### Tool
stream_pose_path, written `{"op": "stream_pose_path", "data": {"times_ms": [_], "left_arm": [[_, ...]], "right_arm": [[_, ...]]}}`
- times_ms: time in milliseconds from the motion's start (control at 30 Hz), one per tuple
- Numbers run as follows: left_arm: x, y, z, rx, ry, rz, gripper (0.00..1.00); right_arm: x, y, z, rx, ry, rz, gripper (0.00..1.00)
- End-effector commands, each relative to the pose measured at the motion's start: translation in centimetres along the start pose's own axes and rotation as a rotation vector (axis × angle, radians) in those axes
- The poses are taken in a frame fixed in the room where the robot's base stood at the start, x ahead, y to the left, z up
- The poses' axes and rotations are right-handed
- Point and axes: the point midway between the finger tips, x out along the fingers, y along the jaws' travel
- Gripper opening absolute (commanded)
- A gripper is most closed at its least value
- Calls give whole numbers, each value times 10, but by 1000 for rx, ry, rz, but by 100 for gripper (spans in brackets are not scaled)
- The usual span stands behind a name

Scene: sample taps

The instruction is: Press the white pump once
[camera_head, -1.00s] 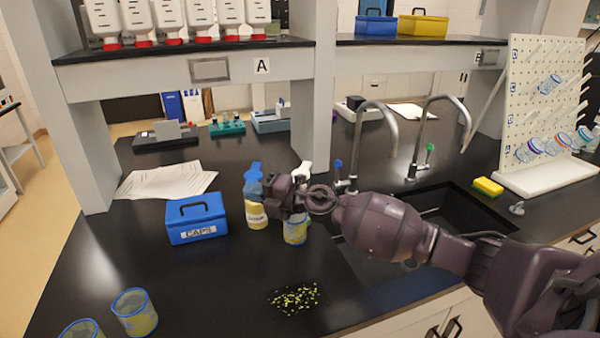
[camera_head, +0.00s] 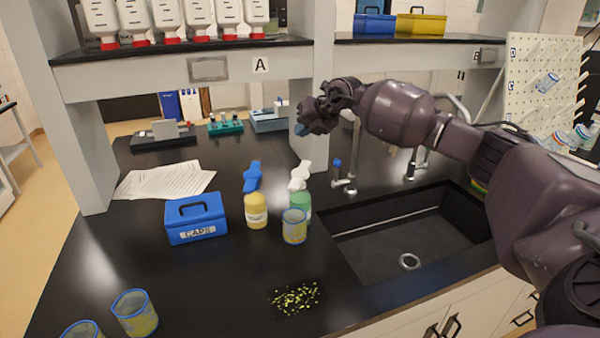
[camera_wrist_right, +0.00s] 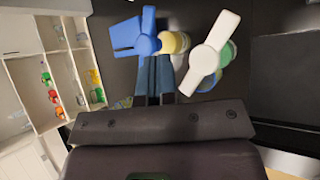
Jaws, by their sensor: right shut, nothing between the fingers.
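The white pump (camera_head: 300,176) tops a green bottle (camera_head: 301,203) standing upright near the sink; in the right wrist view its white head (camera_wrist_right: 211,52) is right of my fingers. A blue pump (camera_head: 252,177) tops a yellow bottle (camera_head: 256,211) just to the left; its blue head (camera_wrist_right: 136,36) also shows in the wrist view. My right gripper (camera_head: 301,130) is shut and empty, raised above the pumps and apart from the white one. Its fingers (camera_wrist_right: 153,78) point toward the blue head in the wrist view. My left gripper is not in view.
A clear blue-rimmed cup (camera_head: 294,228) stands before the green bottle. A blue caps box (camera_head: 195,220) is at left, the sink (camera_head: 405,235) at right with taps behind it. The shelf (camera_head: 190,65) and its post are near my raised hand. Yellow-green bits (camera_head: 297,298) lie in front.

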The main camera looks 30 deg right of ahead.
Motion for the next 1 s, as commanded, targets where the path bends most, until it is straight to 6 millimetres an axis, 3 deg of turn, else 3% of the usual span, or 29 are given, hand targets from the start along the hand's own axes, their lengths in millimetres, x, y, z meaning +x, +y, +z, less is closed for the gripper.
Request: {"op": "stream_pose_path", "data": {"times_ms": [467,1000], "left_arm": [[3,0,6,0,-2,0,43],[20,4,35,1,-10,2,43]], "right_arm": [[7,-4,-5,1,1,3,0],[50,-35,-36,2,3,2,0]]}}
